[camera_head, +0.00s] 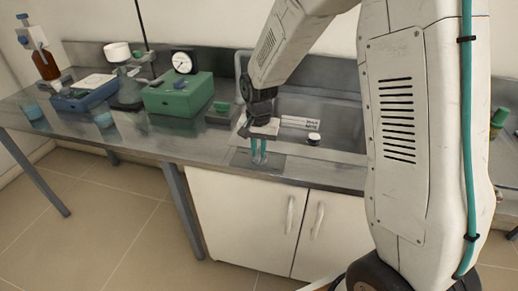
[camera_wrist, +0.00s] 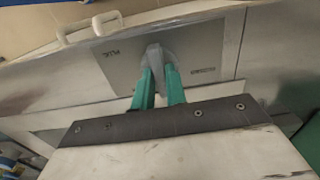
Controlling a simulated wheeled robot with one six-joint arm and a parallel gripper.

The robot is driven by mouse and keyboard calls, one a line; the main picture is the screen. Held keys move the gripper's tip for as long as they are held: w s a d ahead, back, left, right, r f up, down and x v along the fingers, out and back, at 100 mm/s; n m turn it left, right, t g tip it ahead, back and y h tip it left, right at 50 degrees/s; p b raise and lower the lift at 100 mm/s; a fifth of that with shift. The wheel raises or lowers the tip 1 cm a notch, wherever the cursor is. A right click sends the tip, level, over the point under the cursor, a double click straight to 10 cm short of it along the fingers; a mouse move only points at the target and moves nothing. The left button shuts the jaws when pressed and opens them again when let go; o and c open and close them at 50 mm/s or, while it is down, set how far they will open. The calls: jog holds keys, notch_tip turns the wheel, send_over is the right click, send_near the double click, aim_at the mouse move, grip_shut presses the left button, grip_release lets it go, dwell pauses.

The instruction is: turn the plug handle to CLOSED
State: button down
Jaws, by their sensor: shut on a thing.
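In the wrist view, my gripper (camera_wrist: 159,72) has its two teal fingers on either side of a grey plug handle (camera_wrist: 155,54), shut on it. The handle stands on a flat metal plate (camera_wrist: 212,45). Small dark lettering that looks like "PLUG" is on the plate left of the handle, and another word, too blurred to read surely, is on the right. The fingers hide part of the handle, so I cannot tell its exact angle. In the head view my gripper (camera_head: 259,156) points down at the plate (camera_head: 241,158) on the counter's front strip, before the sink.
The sink (camera_head: 338,120) lies behind and right of the gripper, with a small sign (camera_head: 300,123) and a white-topped knob (camera_head: 314,138) near it. A green box with a gauge (camera_head: 178,95) and a blue device (camera_head: 85,93) stand left. White cabinet doors (camera_head: 250,215) are below.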

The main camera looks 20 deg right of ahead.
jog(key=n, duration=0.8)
jog(key=shift+n, duration=0.3)
jog(key=n, duration=0.4)
jog(key=shift+n, duration=2.5)
jog(key=c, duration=1.4)
grip_release()
jog(key=shift+c, duration=0.2)
